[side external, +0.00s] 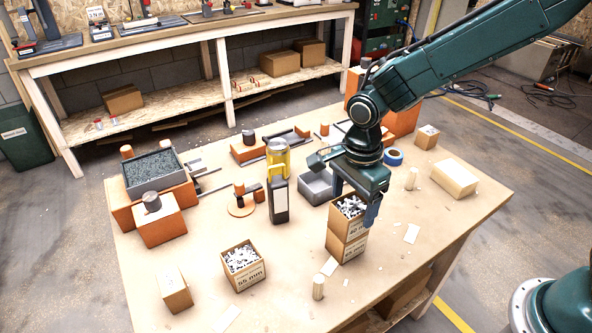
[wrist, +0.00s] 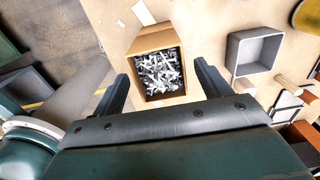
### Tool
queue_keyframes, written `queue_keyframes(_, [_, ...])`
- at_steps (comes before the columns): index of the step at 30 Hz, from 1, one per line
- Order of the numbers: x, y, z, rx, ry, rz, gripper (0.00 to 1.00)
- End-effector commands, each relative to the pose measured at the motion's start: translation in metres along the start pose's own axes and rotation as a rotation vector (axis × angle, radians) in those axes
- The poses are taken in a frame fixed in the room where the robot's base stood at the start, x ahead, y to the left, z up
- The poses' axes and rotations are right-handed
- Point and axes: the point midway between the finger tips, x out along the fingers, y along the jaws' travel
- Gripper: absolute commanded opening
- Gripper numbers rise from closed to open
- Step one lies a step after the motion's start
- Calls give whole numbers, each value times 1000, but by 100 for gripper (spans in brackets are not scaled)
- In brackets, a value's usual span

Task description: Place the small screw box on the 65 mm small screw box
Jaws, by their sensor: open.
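The small screw box (side external: 348,225) is an open cardboard box full of pale screws. Its label seems to read 40 mm. It sits upright on a second cardboard box (side external: 346,249), whose label I cannot read surely. The two look roughly aligned. My gripper (side external: 354,201) is at the upper box, with one finger on either side of its top. In the wrist view my gripper (wrist: 161,72) is open, and the small screw box (wrist: 158,42) shows between and beyond the fingers. Gaps show beside the box there. The lower box is hidden in that view.
Another screw box (side external: 243,266), marked 55 mm, stands to the left. A black and yellow bottle (side external: 278,185) and a grey bin (side external: 316,187) stand behind the stack. A small wooden peg (side external: 318,287) stands in front.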

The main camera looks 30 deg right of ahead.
Motion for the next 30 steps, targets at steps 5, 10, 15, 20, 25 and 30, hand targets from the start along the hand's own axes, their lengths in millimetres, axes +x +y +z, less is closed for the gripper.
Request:
queue_keyframes(5, [-32,-1,0,0,-2,-5,76])
queue_keyframes(10, [-57,0,0,0,-1,-3,76])
queue_keyframes(15, [-74,0,0,0,-1,-2,76])
queue_keyframes(20, [-80,0,0,0,0,-1,76])
queue_keyframes(25, [-81,0,0,0,0,0,76])
queue_keyframes(30, [-80,0,0,0,0,0,76])
